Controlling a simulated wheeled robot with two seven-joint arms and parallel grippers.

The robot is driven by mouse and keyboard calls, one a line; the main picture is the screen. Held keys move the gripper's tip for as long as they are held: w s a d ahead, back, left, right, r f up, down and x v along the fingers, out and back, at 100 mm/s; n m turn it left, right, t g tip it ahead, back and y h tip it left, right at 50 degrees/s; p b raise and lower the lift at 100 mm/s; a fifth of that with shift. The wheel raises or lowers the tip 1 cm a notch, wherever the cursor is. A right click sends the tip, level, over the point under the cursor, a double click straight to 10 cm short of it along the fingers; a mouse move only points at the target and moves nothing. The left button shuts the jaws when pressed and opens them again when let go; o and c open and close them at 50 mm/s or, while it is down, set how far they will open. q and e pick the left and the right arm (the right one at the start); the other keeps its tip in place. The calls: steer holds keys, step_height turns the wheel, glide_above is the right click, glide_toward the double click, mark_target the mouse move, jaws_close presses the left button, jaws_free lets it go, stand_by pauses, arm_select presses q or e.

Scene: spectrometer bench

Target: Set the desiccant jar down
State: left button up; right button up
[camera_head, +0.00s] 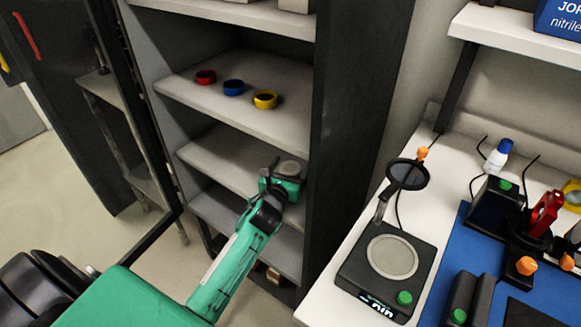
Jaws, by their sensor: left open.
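My left gripper (281,180) is open and reaches into the dark cabinet at its middle shelf (217,158). A small round thing with a pale grey top (290,168) shows right at the fingers, near the shelf's right end. It looks like the desiccant jar, upright, but its body is mostly hidden by the gripper. I cannot tell whether the fingers touch it or whether its base rests on the shelf. My right gripper is not in view.
The cabinet's right wall (345,130) is close to the gripper. A balance (386,269) stands on the white bench at right. The middle shelf's left part is clear.

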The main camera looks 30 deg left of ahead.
arm_select(q)
steer(key=shift+s, duration=0.2)
steer(key=s, duration=0.3)
steer(key=s+d, duration=0.1)
steer(key=s, duration=0.6)
steer(key=shift+s+d, duration=0.25)
steer(key=shift+d, duration=0.05)
steer(key=shift+s+r, duration=0.1)
steer(key=shift+s, duration=0.4)
